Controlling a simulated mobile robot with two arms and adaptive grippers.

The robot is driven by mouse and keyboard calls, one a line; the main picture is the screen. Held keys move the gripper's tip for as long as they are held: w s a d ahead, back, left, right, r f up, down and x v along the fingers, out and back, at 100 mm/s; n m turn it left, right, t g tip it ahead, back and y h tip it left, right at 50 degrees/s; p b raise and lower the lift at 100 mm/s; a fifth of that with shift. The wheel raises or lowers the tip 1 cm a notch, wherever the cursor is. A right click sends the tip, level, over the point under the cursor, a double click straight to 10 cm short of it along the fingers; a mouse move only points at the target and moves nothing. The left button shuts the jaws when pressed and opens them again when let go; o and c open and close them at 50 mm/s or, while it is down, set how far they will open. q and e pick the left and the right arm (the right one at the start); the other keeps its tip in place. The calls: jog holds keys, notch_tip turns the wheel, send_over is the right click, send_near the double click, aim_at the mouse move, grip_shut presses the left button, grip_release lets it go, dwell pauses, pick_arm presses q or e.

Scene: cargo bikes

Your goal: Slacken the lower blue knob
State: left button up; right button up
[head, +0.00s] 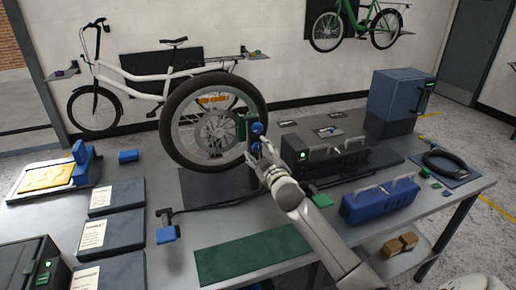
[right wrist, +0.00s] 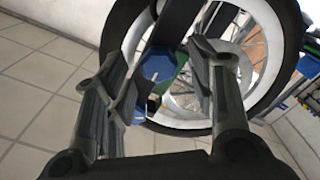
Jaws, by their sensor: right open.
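A bicycle wheel (head: 178,139) with a black tyre stands upright on the bench, held at a dark clamp with a green block (head: 240,128). An upper blue knob (head: 257,128) shows on the clamp's right side. A lower blue knob (head: 253,149) sits just below it, partly hidden by my right gripper (head: 261,155). In the right wrist view, my right gripper (right wrist: 166,80) is open, with a faceted blue knob (right wrist: 158,66) between its fingers. Contact cannot be told. More blue shows lower, behind the left finger. My left gripper is not in view.
A blue toolbox (head: 380,204) and a dark case with a green light (head: 325,165) stand right of my arm. A green mat (head: 252,252) lies in front. Dark blue boxes (head: 110,230) lie at left. A tall blue cabinet (head: 395,100) stands at the back right.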

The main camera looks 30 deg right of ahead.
jog(key=shift+w+r, duration=0.1)
jog(key=shift+w, duration=0.25)
jog(key=shift+w+d, duration=0.1)
jog(key=shift+w, duration=0.2)
jog(key=shift+c, duration=0.9)
jog(key=c, duration=0.8)
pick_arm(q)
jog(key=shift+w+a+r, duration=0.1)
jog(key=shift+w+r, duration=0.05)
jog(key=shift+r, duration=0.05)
pick_arm(e)
jog(key=shift+c, duration=0.2)
